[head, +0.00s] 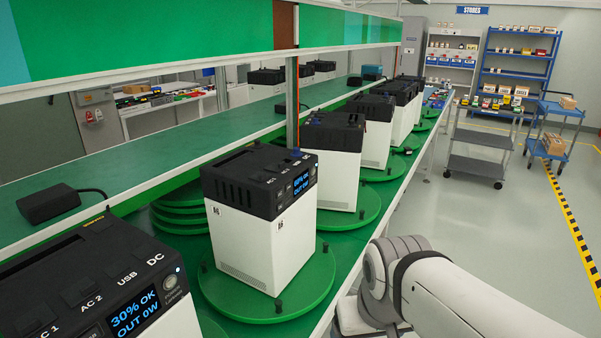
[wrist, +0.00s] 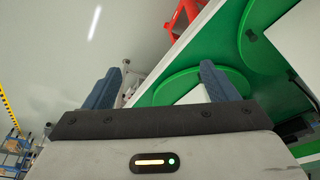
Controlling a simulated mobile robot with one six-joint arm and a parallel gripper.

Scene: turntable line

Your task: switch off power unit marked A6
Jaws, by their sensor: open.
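Several white power units with black tops stand in a row on green turntables. The nearest unit (head: 110,280), at the lower left of the head view, has a lit screen reading 30% OK, OUT 0W, with a round button beside it. The second unit (head: 260,235) has a lit screen that seems to read 80% OK, OUT 0W. Small marks on its white sides are too small to read, and I cannot make out A6 on any unit. My gripper (wrist: 160,86) is open and empty in the wrist view, near the turntables' edges; the head view shows only my arm.
A long green bench with a raised shelf (head: 130,150) runs behind the units. A black adapter (head: 48,202) lies on the shelf. The aisle floor (head: 520,230) is clear on the right, with a grey cart (head: 483,140) and blue racks beyond. A red frame (wrist: 178,18) shows in the wrist view.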

